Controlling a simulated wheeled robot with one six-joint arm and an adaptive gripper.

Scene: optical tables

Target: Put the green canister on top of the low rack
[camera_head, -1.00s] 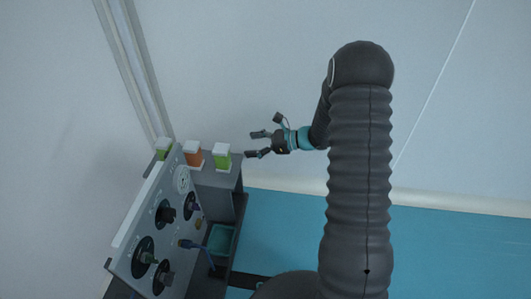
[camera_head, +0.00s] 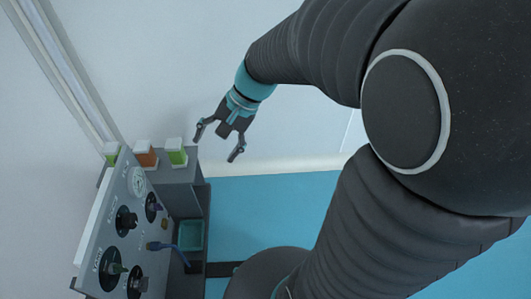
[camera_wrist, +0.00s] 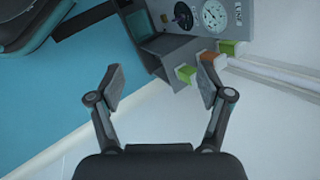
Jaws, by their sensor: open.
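Two green canisters with white tops show in the head view. The nearer one (camera_head: 176,152) stands at the right end of a row on a grey shelf unit (camera_head: 184,174), and the other green one (camera_head: 111,150) is at the left end, partly behind a panel. The wrist view also shows the near one (camera_wrist: 186,74) and the far one (camera_wrist: 227,47). My gripper (camera_head: 217,145) is open and empty, with its fingers pointing down-left, right of the near green canister and apart from it. I cannot tell whether this shelf unit is the low rack.
An orange canister (camera_head: 145,154) stands between the green ones. A tilted panel with knobs and a dial (camera_head: 125,220) is in front. A teal tray (camera_head: 191,235) sits in the lower part of the unit. Pale walls are behind; the blue surface (camera_head: 260,210) right of it is largely clear.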

